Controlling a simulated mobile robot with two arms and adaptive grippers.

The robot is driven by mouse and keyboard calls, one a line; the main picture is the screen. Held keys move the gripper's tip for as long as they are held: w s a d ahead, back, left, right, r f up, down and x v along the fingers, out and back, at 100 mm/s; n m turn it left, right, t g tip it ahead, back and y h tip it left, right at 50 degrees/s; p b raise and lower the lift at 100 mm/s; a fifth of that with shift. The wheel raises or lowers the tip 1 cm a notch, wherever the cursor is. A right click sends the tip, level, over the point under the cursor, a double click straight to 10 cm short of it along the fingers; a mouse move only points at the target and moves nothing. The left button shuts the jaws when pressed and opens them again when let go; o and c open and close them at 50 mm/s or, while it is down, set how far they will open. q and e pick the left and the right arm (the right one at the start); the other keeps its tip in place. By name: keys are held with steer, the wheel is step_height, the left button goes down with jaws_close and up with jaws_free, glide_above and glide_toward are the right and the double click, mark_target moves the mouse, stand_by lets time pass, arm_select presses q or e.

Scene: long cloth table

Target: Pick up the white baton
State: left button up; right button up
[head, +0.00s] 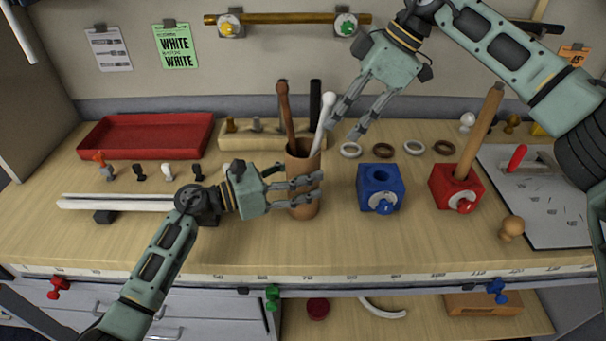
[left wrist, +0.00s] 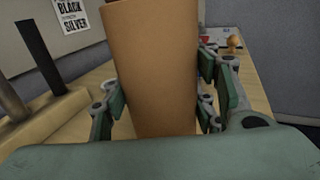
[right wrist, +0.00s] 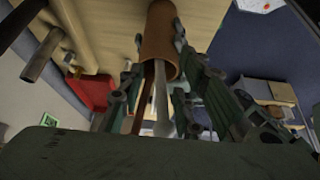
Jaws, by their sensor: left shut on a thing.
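The white baton (head: 323,122) stands tilted in a brown cylindrical cup (head: 302,165), its pale end sticking out to the upper right. It also shows in the right wrist view (right wrist: 161,100). A dark brown baton (head: 286,115) leans in the same cup. Their lower ends are hidden inside it. My left gripper (head: 306,188) is shut on the cup, whose wall (left wrist: 152,65) fills the middle of the left wrist view. My right gripper (head: 345,128) is open, its fingers apart, just right of the white baton's top; I cannot tell if they touch.
A blue block (head: 380,188) and a red block (head: 449,188) holding a wooden rod (head: 480,130) stand right of the cup. Several rings lie behind them. A wooden rack (head: 240,138) and red tray (head: 140,135) are at the back left.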

steer(key=shift+o, duration=0.4)
steer(key=shift+a, duration=0.1)
steer(key=s+d+f+n+t+y, duration=0.1)
steer(key=s+d+n+t+y, duration=0.3)
steer(key=n, duration=1)
steer(key=s+d+f+n+t+y, duration=0.1)
steer(key=s+f+n+t+y, duration=0.3)
steer(key=n, duration=1.1)
step_height(320, 180, up, 3)
steer(key=t+y, duration=0.1)
steer(key=t, duration=0.1)
glide_above(320, 147)
steer(key=shift+s+a+f, duration=0.1)
steer(key=shift+s+f, duration=0.1)
steer(key=shift+s, duration=0.05)
steer(key=shift+c, duration=0.2)
